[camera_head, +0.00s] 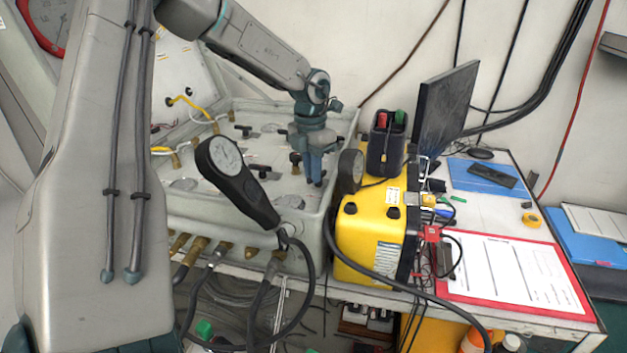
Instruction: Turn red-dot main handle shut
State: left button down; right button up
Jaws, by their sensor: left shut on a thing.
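The grey air panel (310,228) is a shallow case with several black handles on brass fittings. One black handle (243,131) is at the back and another (262,171) is nearer the middle. My left gripper (317,180) points down at the panel's right side, with its fingers shut on a small handle that they mostly hide. I cannot see a red dot on it or tell which way it is turned. My right gripper is not in view.
A black hand-held gauge (238,180) stands up in front of the panel with a hose. A yellow case (365,235) is close on the right, with a black radio-like box (386,150) and a monitor (446,105) behind. A red clipboard (570,312) lies on the table.

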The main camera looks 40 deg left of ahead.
pick_arm(q)
jog(key=m+b, duration=0.3)
jog(key=shift+w+a+f, duration=0.1)
jog(key=shift+a+f, duration=0.05)
jog(key=shift+a, duration=0.1)
jog(key=m, duration=0.1)
jog(key=m+b, duration=0.1)
jog(key=m, duration=0.2)
jog(key=shift+w+a+m+b, duration=0.2)
jog(key=shift+a+m+b, duration=0.05)
jog(key=shift+m+b, duration=0.15)
jog(key=shift+w+a+m+g+b, duration=0.1)
jog(key=shift+m+g+b, duration=0.05)
jog(key=shift+m, duration=0.75)
jog(key=shift+w+a+m+g+b, duration=0.1)
jog(key=shift+m+g+b, duration=0.05)
jog(key=shift+m, duration=0.75)
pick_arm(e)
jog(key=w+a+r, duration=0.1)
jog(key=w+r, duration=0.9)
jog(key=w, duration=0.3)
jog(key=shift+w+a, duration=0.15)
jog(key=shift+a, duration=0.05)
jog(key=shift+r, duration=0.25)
pick_arm(q)
jog(key=c, duration=1.5)
grip_release()
